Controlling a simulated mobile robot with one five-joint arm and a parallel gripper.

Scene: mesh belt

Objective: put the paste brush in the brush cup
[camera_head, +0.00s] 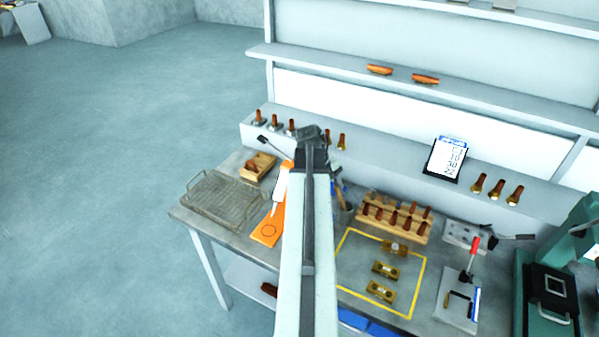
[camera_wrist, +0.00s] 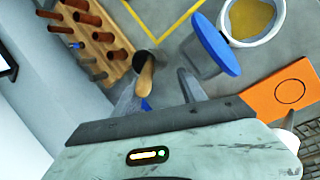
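The paste brush, with a wooden handle (camera_wrist: 146,74) and a bit of blue at its near end, stands tilted out of the dark mouth of the brush cup (camera_wrist: 139,60); its lower end is hidden. In the head view the grey cup (camera_head: 347,214) stands just right of my arm, with the handle (camera_head: 338,191) rising from it. My gripper (camera_wrist: 160,88) is open above the bench, with no object clearly held. The handle shows near its left finger; I cannot tell whether they touch. In the head view my gripper (camera_head: 312,134) hides its own fingertips.
A wooden rack (camera_head: 395,221) with several brown pegs stands right of the cup. A blue-lidded pot (camera_wrist: 215,44) and a white bowl of yellow paste (camera_wrist: 227,22) are close by. An orange mat (camera_head: 267,231), wire tray (camera_head: 222,197) and yellow-taped area (camera_head: 352,240) lie on the bench.

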